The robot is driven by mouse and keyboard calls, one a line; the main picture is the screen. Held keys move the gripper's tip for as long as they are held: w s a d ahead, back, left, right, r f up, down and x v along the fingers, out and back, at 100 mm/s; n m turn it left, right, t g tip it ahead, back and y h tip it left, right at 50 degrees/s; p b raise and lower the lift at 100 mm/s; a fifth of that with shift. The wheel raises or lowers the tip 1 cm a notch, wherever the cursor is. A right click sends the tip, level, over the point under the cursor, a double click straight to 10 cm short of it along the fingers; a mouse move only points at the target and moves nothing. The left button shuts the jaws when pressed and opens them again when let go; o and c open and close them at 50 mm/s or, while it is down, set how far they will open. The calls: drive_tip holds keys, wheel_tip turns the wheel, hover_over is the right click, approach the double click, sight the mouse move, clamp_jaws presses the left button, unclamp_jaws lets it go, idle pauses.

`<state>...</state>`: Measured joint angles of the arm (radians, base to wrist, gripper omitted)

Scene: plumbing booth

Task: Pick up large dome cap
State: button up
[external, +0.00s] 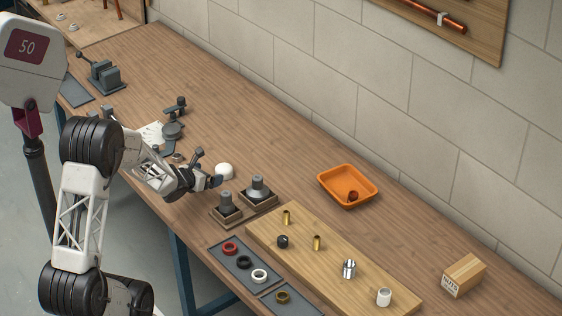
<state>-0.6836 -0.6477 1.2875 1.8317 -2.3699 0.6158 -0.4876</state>
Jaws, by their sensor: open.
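The large dome cap looks to be the white rounded piece (224,171) on the wooden bench, just beyond my gripper. My gripper (216,181) is low over the bench at the near left side of the white dome. Its jaws are open, with nothing seen between them. The fingertips are small and dark here, and I cannot tell whether one touches the dome. Part of the dome's near side is hidden by the gripper.
Two grey fittings on square bases (257,188) stand close to the right of the dome. A wooden board (330,262) with small fittings, a grey mat with rings (245,262) and an orange tray (348,184) lie farther right. Bench behind the dome is clear.

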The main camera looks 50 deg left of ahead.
sight(220, 169)
drive_tip(key=shift+w, duration=0.15)
drive_tip(key=shift+x, duration=1.2)
drive_tip(key=shift+w, duration=0.15)
drive_tip(key=shift+x, duration=2.45)
drive_tip(key=shift+a+r, duration=0.15)
drive_tip(key=shift+c, duration=0.3)
drive_tip(key=c, duration=0.9)
drive_tip(key=shift+r, duration=0.15)
